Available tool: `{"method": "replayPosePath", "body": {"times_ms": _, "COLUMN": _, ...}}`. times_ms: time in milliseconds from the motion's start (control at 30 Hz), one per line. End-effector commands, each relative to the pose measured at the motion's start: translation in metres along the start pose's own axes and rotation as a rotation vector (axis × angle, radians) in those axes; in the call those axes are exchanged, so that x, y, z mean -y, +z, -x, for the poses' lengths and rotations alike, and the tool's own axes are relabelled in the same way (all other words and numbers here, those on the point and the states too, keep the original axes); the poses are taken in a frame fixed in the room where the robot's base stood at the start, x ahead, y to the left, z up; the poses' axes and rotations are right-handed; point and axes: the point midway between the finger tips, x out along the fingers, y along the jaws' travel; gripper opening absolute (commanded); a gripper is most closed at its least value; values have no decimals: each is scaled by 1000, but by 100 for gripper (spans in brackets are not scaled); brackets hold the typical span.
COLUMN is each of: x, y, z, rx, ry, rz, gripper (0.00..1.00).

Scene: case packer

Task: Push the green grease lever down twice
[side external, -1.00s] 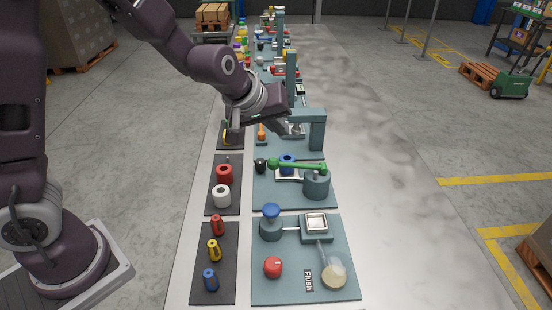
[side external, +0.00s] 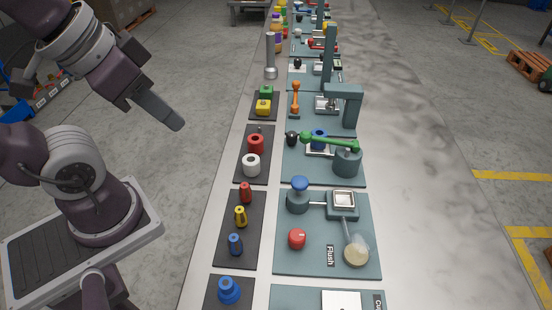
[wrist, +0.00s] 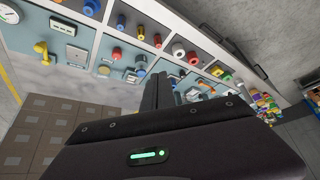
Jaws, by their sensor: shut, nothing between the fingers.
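The green grease lever (side external: 328,142) lies roughly level across the top of a teal cylinder (side external: 347,163) on a teal panel, its knob end pointing left. My gripper (side external: 178,125) is shut and empty, raised in the air left of the bench and well apart from the lever. In the wrist view the dark fingers (wrist: 163,90) point toward the tilted bench. I cannot clearly pick out the lever there.
An orange lever (side external: 295,98) and a teal upright press (side external: 352,104) stand behind the green lever. Red and white spools (side external: 251,164) lie on a dark mat to its left. A blue-topped plunger (side external: 299,193) stands in front. Bare bench (side external: 430,180) lies to the right.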

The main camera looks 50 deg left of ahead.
Motion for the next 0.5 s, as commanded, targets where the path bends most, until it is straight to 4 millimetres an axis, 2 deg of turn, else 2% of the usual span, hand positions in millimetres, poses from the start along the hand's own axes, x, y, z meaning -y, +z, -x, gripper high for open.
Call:
{"method": "replayPosePath", "body": {"times_ms": 167, "x": 0, "y": -1, "z": 0, "rx": 0, "ry": 2, "rz": 2, "gripper": 0}}
{"method": "replayPosePath", "body": {"times_ms": 267, "x": -1, "y": -13, "z": 2, "rx": 19, "ry": 6, "rz": 31, "gripper": 0}}
{"method": "replayPosePath", "body": {"times_ms": 367, "x": -1, "y": -50, "z": 6, "rx": 76, "ry": 14, "rz": 121, "gripper": 0}}
{"method": "replayPosePath", "body": {"times_ms": 500, "x": 0, "y": -124, "z": -7, "rx": 196, "ry": 3, "rz": 315, "gripper": 0}}
